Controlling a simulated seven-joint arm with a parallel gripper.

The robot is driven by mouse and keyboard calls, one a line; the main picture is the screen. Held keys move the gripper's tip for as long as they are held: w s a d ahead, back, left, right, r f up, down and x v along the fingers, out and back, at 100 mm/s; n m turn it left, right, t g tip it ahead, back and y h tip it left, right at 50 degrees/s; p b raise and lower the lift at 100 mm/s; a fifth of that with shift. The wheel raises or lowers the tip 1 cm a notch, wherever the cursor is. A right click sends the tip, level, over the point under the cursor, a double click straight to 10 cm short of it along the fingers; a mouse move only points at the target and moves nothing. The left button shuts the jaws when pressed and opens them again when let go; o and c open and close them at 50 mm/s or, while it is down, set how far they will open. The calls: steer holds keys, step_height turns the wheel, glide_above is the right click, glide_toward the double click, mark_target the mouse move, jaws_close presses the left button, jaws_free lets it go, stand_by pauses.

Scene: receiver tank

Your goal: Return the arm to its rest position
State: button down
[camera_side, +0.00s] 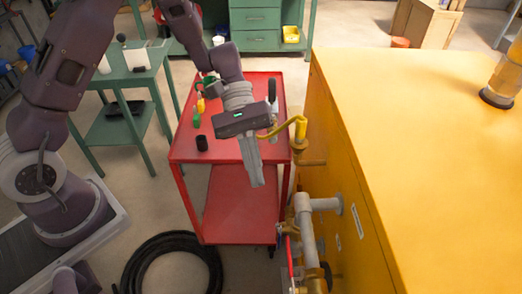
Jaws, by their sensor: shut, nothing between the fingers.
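My gripper (257,184) hangs from my purple arm near the middle of the side view. Its grey fingers point down and are together, with nothing between them. It shows in front of the red cart (234,215), left of the yellow tank (420,150). A yellow bent handle (299,126) on the tank's side shows just right of the gripper body. I cannot tell whether the gripper touches it.
Grey pipe fittings (305,215) and a red handle (290,262) stick out from the tank's left side. A black hose coil (170,262) lies on the floor. A green table (130,75) stands behind left. A black cup (202,143) sits on the cart.

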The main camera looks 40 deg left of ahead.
steer(key=s+r+n+t+h, duration=0.1)
steer(key=s+r+n+t, duration=0.2)
steer(key=r, duration=0.7)
steer(key=s+a+r+m+t+y, duration=0.7)
steer(key=s+a+m+y, duration=0.3)
steer(key=s+a, duration=0.2)
steer(key=shift+a+r+m+t, duration=0.15)
steer(key=shift+a+m+t, duration=0.15)
steer(key=shift+a, duration=0.05)
